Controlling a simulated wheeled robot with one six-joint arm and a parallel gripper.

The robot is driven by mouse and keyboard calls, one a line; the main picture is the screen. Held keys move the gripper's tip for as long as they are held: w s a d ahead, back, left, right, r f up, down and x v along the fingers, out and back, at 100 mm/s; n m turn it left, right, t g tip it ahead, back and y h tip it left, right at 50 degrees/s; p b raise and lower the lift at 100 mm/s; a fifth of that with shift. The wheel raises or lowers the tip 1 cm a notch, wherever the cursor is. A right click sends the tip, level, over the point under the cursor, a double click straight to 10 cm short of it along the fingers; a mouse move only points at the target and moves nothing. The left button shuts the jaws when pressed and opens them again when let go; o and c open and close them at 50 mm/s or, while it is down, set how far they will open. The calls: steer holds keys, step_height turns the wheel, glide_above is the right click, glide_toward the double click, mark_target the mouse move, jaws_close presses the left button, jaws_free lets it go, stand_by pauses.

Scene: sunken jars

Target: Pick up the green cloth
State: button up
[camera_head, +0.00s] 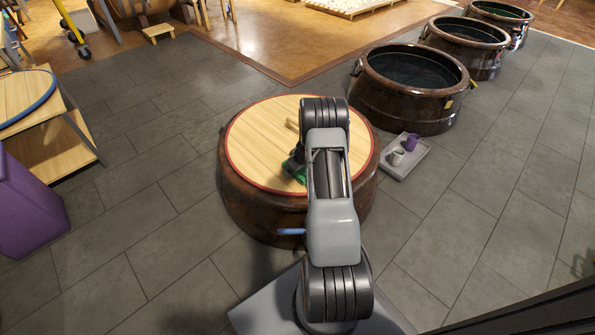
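The green cloth (300,175) lies on the round wooden lid (255,140) of the nearest brown jar (250,212). Only a small part of it shows to the left of my arm; the rest is hidden behind the arm. My gripper (297,160) shows as a small dark shape at the cloth, mostly covered by my arm. Its fingers cannot be made out, so I cannot tell whether they are open, shut or touching the cloth.
A wooden handle (292,123) stands up from the lid. A grey tray (408,160) with a purple cup (411,142) and a pale cup (397,156) lies to the right. Open jars (405,103) recede at upper right. A purple bin (28,205) stands at left; the floor between is clear.

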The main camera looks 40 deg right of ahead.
steer(key=shift+f, duration=0.1)
steer(key=c, duration=1)
steer(key=shift+r, duration=0.2)
steer(key=shift+r+p, duration=0.3)
step_height(320, 180, up, 3)
steer(key=shift+r+p, duration=0.1)
steer(key=shift+p, duration=0.65)
steer(key=s+d+r+p, duration=0.1)
steer(key=s+d+r, duration=0.1)
steer(key=d+r, duration=0.1)
steer(key=s+d+r+p, duration=0.1)
steer(key=s+d+r, duration=0.2)
steer(key=d, duration=0.2)
steer(key=s+d+r+p, duration=0.1)
steer(key=s+d+r, duration=0.1)
steer(key=d+r, duration=0.1)
steer(key=shift+s+d, duration=0.2)
steer(key=shift+d, duration=0.25)
